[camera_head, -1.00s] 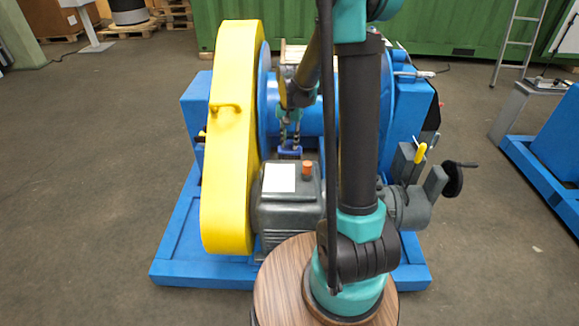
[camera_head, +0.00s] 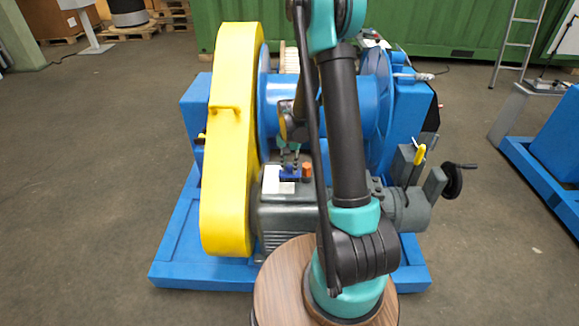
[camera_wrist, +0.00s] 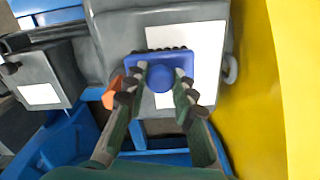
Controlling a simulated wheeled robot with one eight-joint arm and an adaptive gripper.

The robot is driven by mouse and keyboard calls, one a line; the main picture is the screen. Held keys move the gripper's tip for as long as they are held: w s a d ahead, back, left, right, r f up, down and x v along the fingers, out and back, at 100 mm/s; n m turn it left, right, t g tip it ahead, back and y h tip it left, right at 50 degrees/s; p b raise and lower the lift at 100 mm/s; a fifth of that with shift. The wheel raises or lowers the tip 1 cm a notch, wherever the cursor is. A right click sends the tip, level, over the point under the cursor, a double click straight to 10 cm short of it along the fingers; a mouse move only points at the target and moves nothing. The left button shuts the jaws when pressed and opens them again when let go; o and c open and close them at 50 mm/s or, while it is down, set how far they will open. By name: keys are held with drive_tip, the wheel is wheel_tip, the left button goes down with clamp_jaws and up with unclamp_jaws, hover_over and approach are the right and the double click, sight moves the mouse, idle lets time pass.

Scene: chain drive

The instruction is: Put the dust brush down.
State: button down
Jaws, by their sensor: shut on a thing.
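The dust brush (camera_wrist: 170,72) has a blue block body and a dark bristle edge. In the head view the brush (camera_head: 289,174) is small and partly hidden by my gripper. My gripper (camera_head: 289,158) is shut on the brush. In the wrist view my gripper's fingers (camera_wrist: 158,90) pinch a raised blue part of it. The brush is over the top of the grey motor housing (camera_head: 284,212), in front of a white sheet (camera_head: 279,187). I cannot tell whether it touches the housing.
An orange knob (camera_head: 307,169) stands right beside the brush on the housing. The tall yellow chain guard (camera_head: 230,150) rises close on the left. A blue drum (camera_head: 345,108) lies behind. A grey handwheel unit (camera_head: 405,205) is on the right.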

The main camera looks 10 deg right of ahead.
sight(289, 166)
drive_tip(key=shift+f, duration=0.4)
drive_tip(key=c, duration=1.3)
unclamp_jaws()
drive_tip(key=shift+f, duration=0.1)
drive_tip(key=shift+o, duration=0.2)
wheel_tip(289, 166, up, 12)
drive_tip(key=s+d+n+t, duration=0.2)
drive_tip(key=s+n, duration=0.1)
drive_tip(key=s, duration=0.8)
drive_tip(key=s+d+n+t, duration=0.2)
drive_tip(key=s, duration=1)
drive_tip(key=shift+r+n, duration=0.4)
drive_tip(key=shift+r, duration=0.05)
